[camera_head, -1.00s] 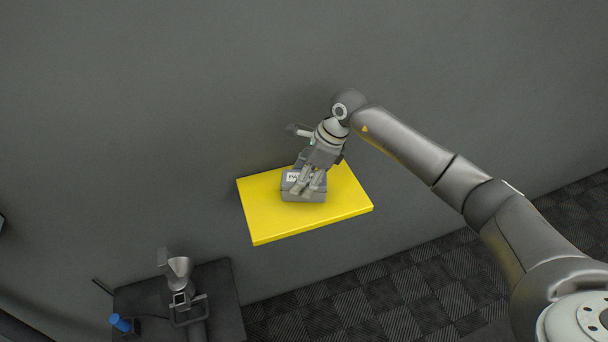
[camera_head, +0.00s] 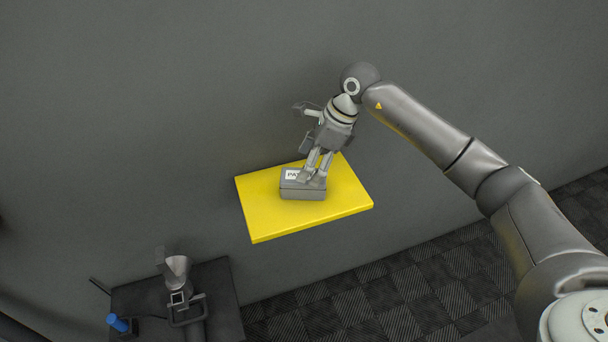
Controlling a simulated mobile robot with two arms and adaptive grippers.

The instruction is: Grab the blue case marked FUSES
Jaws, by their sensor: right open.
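A grey case (camera_head: 302,192) sits on a yellow shelf (camera_head: 268,217) on the wall. Its top has a white label, and I can read only the letters "PA"; the rest is hidden by my gripper. My right gripper (camera_head: 314,177) points down over the right part of the case, its fingers open. I cannot tell whether the fingertips touch the lid. I see no blue case marked FUSES. My left gripper is not in view.
A dark table (camera_head: 222,284) stands at the lower left. On it are a grey device (camera_head: 178,282) with a funnel-like top and a small blue cylinder (camera_head: 117,322). The yellow shelf is clear around the case.

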